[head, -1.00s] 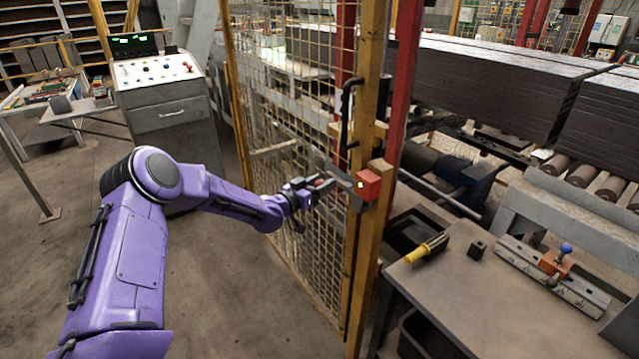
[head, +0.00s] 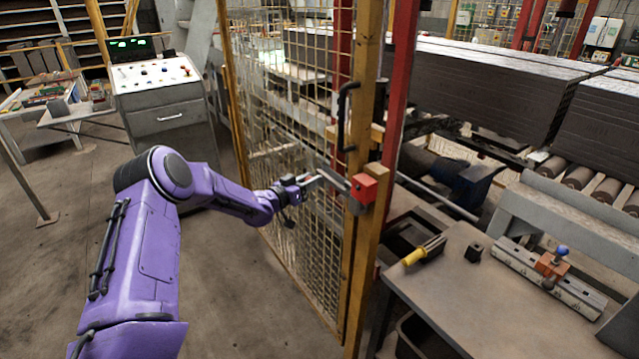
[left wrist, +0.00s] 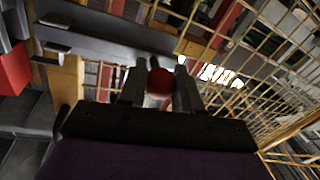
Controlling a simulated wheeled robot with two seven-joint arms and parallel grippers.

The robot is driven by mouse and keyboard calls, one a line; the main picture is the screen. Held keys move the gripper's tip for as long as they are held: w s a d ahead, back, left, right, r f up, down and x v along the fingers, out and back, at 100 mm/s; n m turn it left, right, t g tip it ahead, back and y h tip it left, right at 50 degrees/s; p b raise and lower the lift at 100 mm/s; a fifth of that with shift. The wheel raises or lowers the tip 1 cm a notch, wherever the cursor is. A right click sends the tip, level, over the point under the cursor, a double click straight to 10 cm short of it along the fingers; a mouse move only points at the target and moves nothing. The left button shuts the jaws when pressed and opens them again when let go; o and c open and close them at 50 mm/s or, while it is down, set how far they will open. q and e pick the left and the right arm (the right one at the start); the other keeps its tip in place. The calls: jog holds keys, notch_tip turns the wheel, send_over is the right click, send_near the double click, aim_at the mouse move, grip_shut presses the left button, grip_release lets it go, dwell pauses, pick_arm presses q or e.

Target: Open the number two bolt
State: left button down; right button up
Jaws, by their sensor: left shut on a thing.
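The bolt is a grey metal bar (head: 335,181) on the yellow mesh gate, pointing at a red box (head: 364,188) on the gate post. Its red round knob (left wrist: 160,82) shows in the left wrist view. My left gripper (head: 313,179) is at the bar's left end; in the left wrist view its two fingers (left wrist: 160,88) are shut on the knob, one on each side. The grey bar also crosses the top of that view (left wrist: 105,38). I can read no number on the bolt. My right gripper is not in view.
The mesh gate (head: 290,140) stands upright with a black handle (head: 346,115) above the bolt. A workbench (head: 450,290) with a yellow-handled tool (head: 424,250) is right of the post. A grey control desk (head: 165,100) stands behind my arm.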

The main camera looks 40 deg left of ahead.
pick_arm(q)
jog(key=c, duration=0.8)
grip_release()
jog(key=s+a, duration=0.1)
jog(key=s, duration=0.9)
jog(key=shift+s+b, duration=0.25)
jog(key=shift+b, duration=0.2)
jog(key=shift+a, duration=0.1)
